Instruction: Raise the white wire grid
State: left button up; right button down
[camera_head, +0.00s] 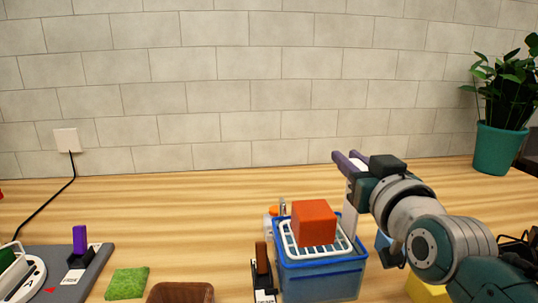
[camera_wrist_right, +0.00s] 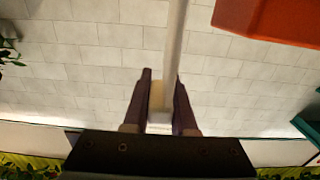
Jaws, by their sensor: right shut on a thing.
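The white wire grid (camera_head: 287,244) shows at the open top of a blue bin (camera_head: 318,283), roughly level with the rim. An orange-red block (camera_head: 314,222) rests on the grid and hides its middle; it also shows in the right wrist view (camera_wrist_right: 275,18). A white upright handle (camera_head: 349,222) rises at the grid's right side. My right gripper (camera_head: 347,161) is above the bin's right rear side, its purple fingers shut on this handle. In the right wrist view the pale handle (camera_wrist_right: 174,50) runs between the fingers (camera_wrist_right: 160,105). My left gripper is not in view.
A brown-and-black upright item (camera_head: 262,265) stands close left of the bin. A green sponge-like pad (camera_head: 127,283) and a brown basket (camera_head: 180,293) are further left. A yellow item (camera_head: 428,291) is at the right, below my arm. The table behind the bin is mostly clear.

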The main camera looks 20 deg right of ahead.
jog(key=c, duration=1.1)
grip_release()
jog(key=shift+r, duration=0.45)
jog(key=o, duration=0.4)
jog(key=shift+f, duration=0.2)
jog(key=v, duration=1)
jog(key=shift+f, duration=0.1)
